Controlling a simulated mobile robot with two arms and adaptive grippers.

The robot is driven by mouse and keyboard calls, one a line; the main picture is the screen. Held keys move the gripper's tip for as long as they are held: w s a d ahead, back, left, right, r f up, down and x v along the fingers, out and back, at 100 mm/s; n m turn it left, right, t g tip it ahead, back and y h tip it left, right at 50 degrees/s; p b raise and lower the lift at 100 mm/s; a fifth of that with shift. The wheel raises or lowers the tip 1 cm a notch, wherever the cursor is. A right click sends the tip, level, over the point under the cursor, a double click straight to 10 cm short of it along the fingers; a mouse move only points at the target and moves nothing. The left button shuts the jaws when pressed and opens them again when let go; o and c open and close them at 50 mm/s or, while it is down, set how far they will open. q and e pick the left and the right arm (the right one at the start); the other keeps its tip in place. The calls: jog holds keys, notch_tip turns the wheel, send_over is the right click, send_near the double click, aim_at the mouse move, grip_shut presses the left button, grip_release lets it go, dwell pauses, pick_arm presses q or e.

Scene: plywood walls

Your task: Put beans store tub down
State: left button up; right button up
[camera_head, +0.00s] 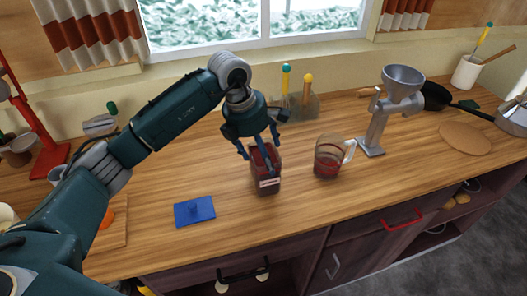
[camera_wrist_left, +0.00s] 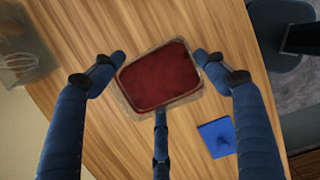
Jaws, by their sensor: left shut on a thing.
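The beans store tub (camera_head: 266,180) is a clear rectangular container with dark red contents and a pale label on its front. It is upright at the middle of the wooden counter (camera_head: 345,200); I cannot tell whether its base touches the wood. My left gripper (camera_head: 259,152) comes down from above, shut on the tub with its fingers around the upper sides. In the left wrist view the open top of the tub (camera_wrist_left: 160,77) shows red beans between the fingers (camera_wrist_left: 160,66). My right gripper is not in view.
A blue lid (camera_head: 194,212) lies left of the tub. A glass jug (camera_head: 327,160) with red contents stands to its right, near a metal grinder (camera_head: 385,115). A clear holder (camera_head: 298,103) with utensils is behind. Bare counter lies in front.

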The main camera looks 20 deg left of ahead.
pick_arm(q)
jog(key=o, duration=2)
jog(key=b+v, duration=0.4)
jog(key=v, duration=0.8)
jog(key=shift+d+r, duration=0.1)
